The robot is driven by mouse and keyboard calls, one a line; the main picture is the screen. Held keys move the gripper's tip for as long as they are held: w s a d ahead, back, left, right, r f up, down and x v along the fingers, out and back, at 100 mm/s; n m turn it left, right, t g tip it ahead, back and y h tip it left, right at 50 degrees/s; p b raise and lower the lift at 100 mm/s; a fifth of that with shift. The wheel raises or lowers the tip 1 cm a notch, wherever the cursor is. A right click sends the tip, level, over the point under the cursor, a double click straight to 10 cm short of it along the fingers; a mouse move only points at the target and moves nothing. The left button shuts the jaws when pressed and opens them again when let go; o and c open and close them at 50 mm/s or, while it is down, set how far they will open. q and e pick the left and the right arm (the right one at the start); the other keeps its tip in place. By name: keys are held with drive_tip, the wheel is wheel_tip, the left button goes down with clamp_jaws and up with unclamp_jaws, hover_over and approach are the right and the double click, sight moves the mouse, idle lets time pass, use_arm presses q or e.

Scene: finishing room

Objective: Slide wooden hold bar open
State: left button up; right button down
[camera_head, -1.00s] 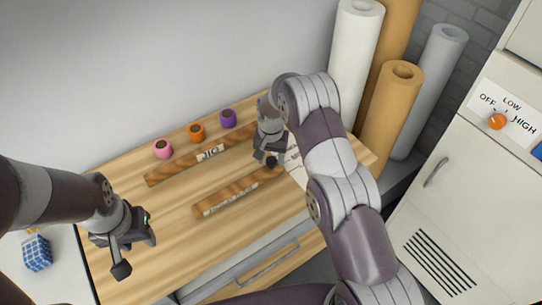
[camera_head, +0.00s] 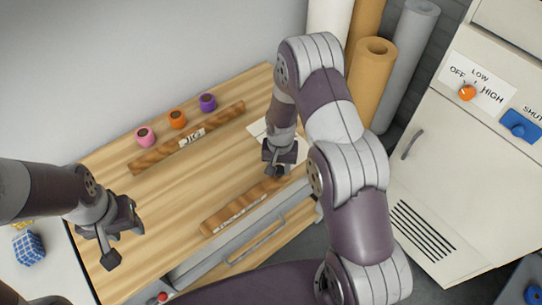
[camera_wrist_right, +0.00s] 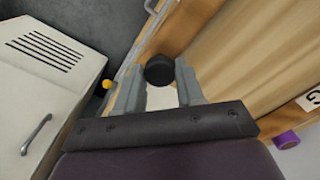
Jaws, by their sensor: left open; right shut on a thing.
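Two brown wooden bars lie on the wooden bench top (camera_head: 185,200). The front bar (camera_head: 250,196) has a pale label and lies along the bench's front edge, above the drawer. The back bar (camera_head: 165,150) is labelled JIGS. My right gripper (camera_head: 279,168) is at the right end of the front bar. In the right wrist view, its fingers (camera_wrist_right: 160,88) are shut on a black knob (camera_wrist_right: 160,69). The knob's join to the bar is hidden. My left gripper (camera_head: 123,242) is open and empty above the bench's left side.
Pink (camera_head: 145,136), orange (camera_head: 177,118) and purple (camera_head: 207,102) pots stand behind the back bar. A white sheet (camera_head: 258,128) lies near the right gripper. Tall rolls (camera_head: 372,80) and a cream cabinet (camera_head: 450,160) stand at the right. Bare bench top separates the bars.

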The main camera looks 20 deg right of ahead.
drive_tip(key=shift+s+d, duration=0.1)
drive_tip(key=shift+s, duration=0.1)
drive_tip(key=c, duration=0.8)
unclamp_jaws()
drive_tip(key=shift+o, duration=0.5)
drive_tip(key=shift+s+d, duration=0.1)
drive_tip(key=shift+r, duration=0.1)
drive_tip(key=shift+r, duration=0.35)
wheel_tip(320, 180, up, 12)
drive_tip(key=b, duration=0.2)
drive_tip(key=shift+f, duration=0.1)
